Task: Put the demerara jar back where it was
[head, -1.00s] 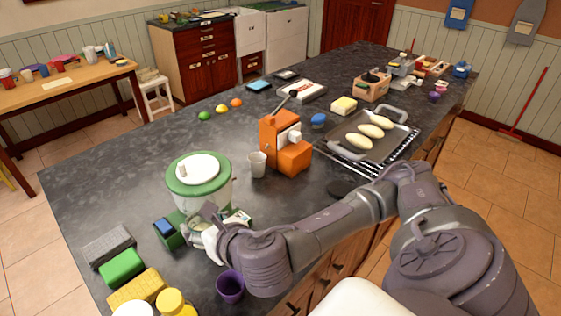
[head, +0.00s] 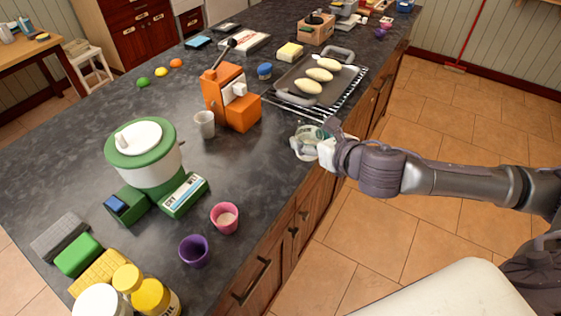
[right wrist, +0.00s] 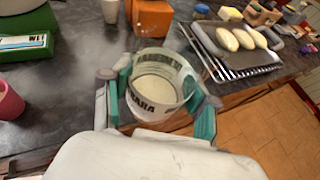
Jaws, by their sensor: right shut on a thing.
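The demerara jar (head: 303,142) is a clear, open-topped jar with dark lettering and pale contents. My right gripper (head: 322,147) is shut on it near the counter's front edge, just in front of the wire rack. In the right wrist view the jar (right wrist: 157,92) is upright or nearly so between the teal finger pads of the gripper (right wrist: 160,100), and part of its lettering shows. I cannot tell whether its base touches the counter. My left gripper is not in view.
A wire rack (head: 318,112) with a tray of rolls (head: 308,87) lies behind the jar. An orange machine (head: 228,98) and a grey cup (head: 204,124) stand to the left. A pink cup (head: 225,218), purple cup (head: 194,251) and green-white scale (head: 183,194) are farther left.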

